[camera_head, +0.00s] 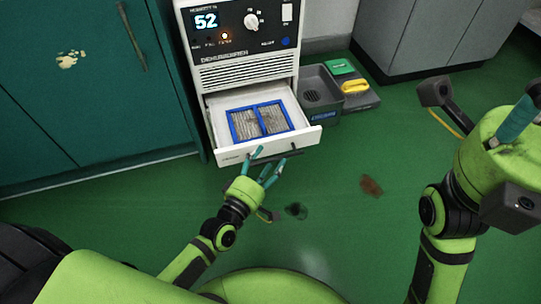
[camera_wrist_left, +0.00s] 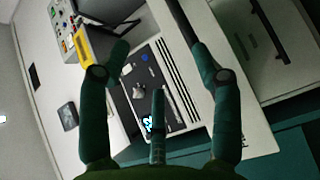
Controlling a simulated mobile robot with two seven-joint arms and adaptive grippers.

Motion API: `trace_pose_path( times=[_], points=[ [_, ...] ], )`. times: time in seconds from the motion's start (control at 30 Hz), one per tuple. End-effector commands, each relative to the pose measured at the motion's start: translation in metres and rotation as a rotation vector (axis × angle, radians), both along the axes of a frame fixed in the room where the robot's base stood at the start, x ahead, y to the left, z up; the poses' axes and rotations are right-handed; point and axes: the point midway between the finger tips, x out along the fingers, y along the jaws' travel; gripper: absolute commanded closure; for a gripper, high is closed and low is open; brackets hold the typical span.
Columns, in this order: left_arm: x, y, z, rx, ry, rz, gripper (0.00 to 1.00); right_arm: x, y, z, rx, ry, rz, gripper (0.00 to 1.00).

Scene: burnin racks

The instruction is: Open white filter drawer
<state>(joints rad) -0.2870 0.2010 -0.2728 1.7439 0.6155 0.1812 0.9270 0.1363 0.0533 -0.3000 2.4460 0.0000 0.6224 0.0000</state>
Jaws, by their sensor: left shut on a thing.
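The white filter drawer (camera_head: 308,139) is pulled out from the lower part of the white dehumidifier (camera_head: 246,77). A blue-framed filter (camera_head: 260,121) with two grey panels lies inside it. A dark handle bar (camera_head: 288,155) runs along the drawer's front. My left gripper (camera_head: 266,164) is at the drawer front, shut on the handle, with its fingers partly hiding it. In the left wrist view the teal fingers (camera_wrist_left: 160,75) surround a dark bar, with the dehumidifier's control panel beyond. My right gripper (camera_head: 515,120) is at the right edge, away from the drawer, only partly visible.
A dark grey bin (camera_head: 318,100) stands right of the dehumidifier, beside a tray with green and yellow items (camera_head: 354,86). Teal cabinets (camera_head: 85,85) stand at left and a grey cabinet (camera_head: 420,40) at back right. The green floor before the drawer is open, with dark stains (camera_head: 371,186).

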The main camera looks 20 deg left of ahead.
Motion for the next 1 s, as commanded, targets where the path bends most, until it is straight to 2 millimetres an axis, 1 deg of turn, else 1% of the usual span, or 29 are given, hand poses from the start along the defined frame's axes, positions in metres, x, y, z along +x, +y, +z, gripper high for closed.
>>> trace_pose_path(
  times=[0.03,0.4,0.53,0.87,1.0],
  points=[
    [0.001,0.003,0.015,-0.002,-0.035,0.008,0.70,0.000,0.000,0.003,0.000,-0.001,0.000,0.60],
    [-0.026,0.008,0.005,-0.003,-0.022,0.006,0.70,0.000,0.000,0.006,0.000,0.000,0.000,0.60],
    [-0.033,0.009,0.004,-0.002,-0.021,0.005,0.70,0.000,0.000,0.006,0.000,0.000,0.000,0.60],
    [-0.035,0.009,0.003,-0.004,-0.019,0.005,0.70,0.000,0.000,0.006,0.000,-0.001,0.000,0.60],
    [-0.035,0.009,0.004,-0.003,-0.019,0.005,0.70,0.000,0.000,0.011,0.000,-0.001,0.000,0.60]
  ],
)
